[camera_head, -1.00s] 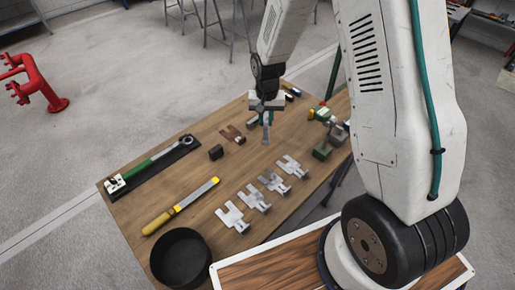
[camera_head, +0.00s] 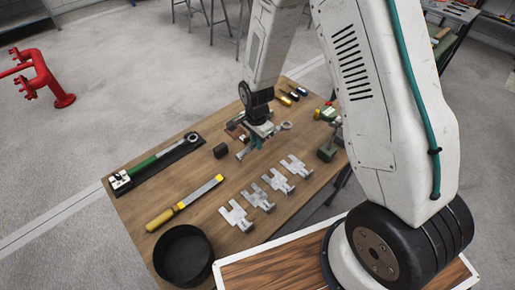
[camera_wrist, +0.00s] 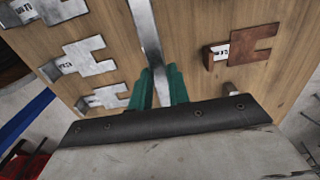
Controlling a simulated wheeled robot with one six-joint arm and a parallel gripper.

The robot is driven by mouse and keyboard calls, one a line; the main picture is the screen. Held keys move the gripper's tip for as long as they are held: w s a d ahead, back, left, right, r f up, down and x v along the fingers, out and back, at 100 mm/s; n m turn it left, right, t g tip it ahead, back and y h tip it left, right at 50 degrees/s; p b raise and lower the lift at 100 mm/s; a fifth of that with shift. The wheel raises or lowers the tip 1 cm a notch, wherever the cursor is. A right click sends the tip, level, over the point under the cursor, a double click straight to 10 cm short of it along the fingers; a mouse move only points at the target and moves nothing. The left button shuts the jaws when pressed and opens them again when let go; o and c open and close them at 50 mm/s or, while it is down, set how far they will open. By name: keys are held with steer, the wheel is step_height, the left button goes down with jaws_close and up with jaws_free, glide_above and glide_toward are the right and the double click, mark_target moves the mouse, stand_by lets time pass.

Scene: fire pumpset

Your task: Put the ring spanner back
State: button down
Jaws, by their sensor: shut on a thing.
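My gripper (camera_head: 256,142) is over the middle of the wooden table, its green fingers (camera_wrist: 160,86) shut on a grey metal spanner (camera_wrist: 148,35). In the head view, a ring end (camera_head: 286,125) shows right of the gripper, and a grey end (camera_head: 241,155) shows to its left. In the wrist view the shaft runs up and out of the frame, so its ends are hidden there. I cannot tell its exact height above the table. Several silver forked holders (camera_head: 257,196) stand in a row nearer me; in the wrist view they show at left (camera_wrist: 88,56), with labels.
A rusty brown bracket (camera_wrist: 240,46) and a dark block (camera_head: 220,151) are close by. A green-handled wrench (camera_head: 158,160), a yellow-handled file (camera_head: 184,203), a black round pan (camera_head: 183,256) and a green vise (camera_head: 328,148) are also on the wooden table (camera_head: 190,180).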

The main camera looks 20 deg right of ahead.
mark_target(257, 155)
steer(key=shift+f, duration=2.05)
steer(key=shift+f, duration=0.15)
steer(key=c, duration=1.3)
jaws_free()
step_height(257, 155, up, 13)
steer(key=shift+f, duration=0.1)
steer(key=s+d+r+n, duration=0.2)
steer(key=s+r+n, duration=0.2)
steer(key=r, duration=0.7)
steer(key=s+d+r+n, duration=0.1)
steer(key=s+r+n, duration=0.2)
steer(key=s+r, duration=0.2)
steer(key=s+d+r+n, duration=0.2)
steer(key=s+r, duration=0.4)
steer(key=s, duration=0.4)
steer(key=s+d+r+n+t, duration=0.1)
steer(key=s+r+n, duration=0.3)
steer(key=s, duration=0.4)
steer(key=shift+s+d+r+n, duration=0.3)
steer(key=shift+r, duration=0.35)
